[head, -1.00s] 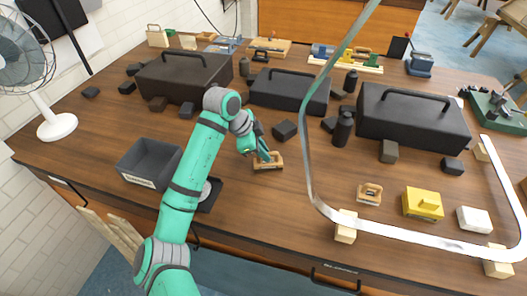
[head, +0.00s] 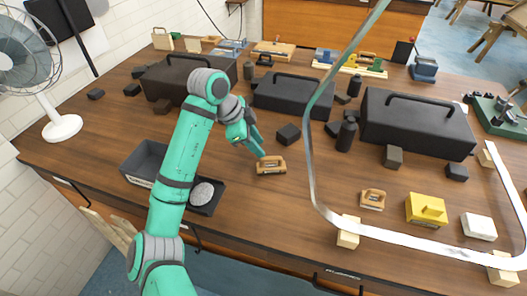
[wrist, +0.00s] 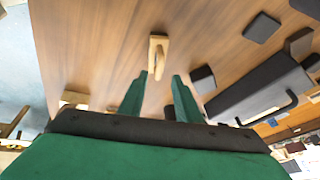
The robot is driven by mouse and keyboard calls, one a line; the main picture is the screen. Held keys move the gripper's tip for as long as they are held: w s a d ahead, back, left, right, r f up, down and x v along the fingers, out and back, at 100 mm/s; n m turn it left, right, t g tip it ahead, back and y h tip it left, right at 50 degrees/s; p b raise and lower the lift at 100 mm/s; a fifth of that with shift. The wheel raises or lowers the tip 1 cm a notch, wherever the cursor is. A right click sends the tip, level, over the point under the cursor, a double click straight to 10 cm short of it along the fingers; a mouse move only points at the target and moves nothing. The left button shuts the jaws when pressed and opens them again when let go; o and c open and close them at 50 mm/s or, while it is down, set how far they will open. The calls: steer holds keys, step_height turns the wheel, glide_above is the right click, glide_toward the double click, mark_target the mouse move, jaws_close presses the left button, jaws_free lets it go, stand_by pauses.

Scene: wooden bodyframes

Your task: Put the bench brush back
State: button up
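A small wooden block with a raised handle, which looks like the bench brush (head: 271,166), lies on the table near its middle. It also shows in the wrist view (wrist: 158,50), ahead of the fingertips and lined up between them. My gripper (head: 257,150) is just behind and left of it in the head view. A similar smaller handled block (head: 373,199) lies to the right. I cannot tell its bristles from here.
An open grey bin (head: 134,163) with a label and a black tray (head: 214,204) holding a grey round thing are at the left front. Dark toolboxes (head: 292,92) stand behind. A bent metal strip (head: 312,150) rises right of the brush. Bare table lies in front of it.

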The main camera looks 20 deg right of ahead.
steer(key=shift+v, duration=2.25)
